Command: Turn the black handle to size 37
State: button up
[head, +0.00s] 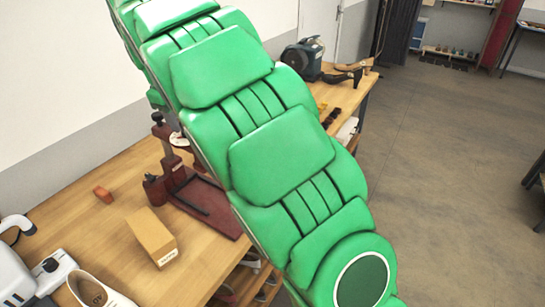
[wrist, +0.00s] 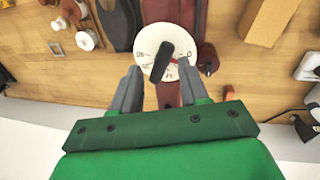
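In the wrist view, a round white dial (wrist: 183,42) carries dark markings round its rim, too small to read surely. The black handle (wrist: 160,62) lies across it, slanting from upper right to lower left. A small red mark shows on the dial right of the handle. My gripper (wrist: 159,70) is open. Its two grey fingers stand left and right of the dial's lower part, with the handle between them and visible space on both sides. Whether the fingers touch the dial I cannot tell.
A dark red stand (head: 212,208) is on the wooden workbench (head: 90,233), partly behind my green arm. A tan box (head: 151,236), a reddish block (head: 103,194) and a pale shoe (head: 97,291) lie nearby. A blue-grey machine (head: 303,58) stands further back. Open floor (head: 440,150) lies to the right.

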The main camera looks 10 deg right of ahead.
jog(key=shift+r, duration=2.85)
jog(key=s+d+f+m+g, duration=0.1)
jog(key=s+d+f+m, duration=0.1)
jog(key=s+d, duration=0.7)
jog(key=s+d+f+m+g, duration=0.1)
jog(key=s+d+f+m, duration=0.1)
jog(key=s+d, duration=0.8)
jog(key=shift+s+m+g+y, duration=0.35)
jog(key=shift+s+m, duration=0.55)
jog(key=shift+s, duration=1.65)
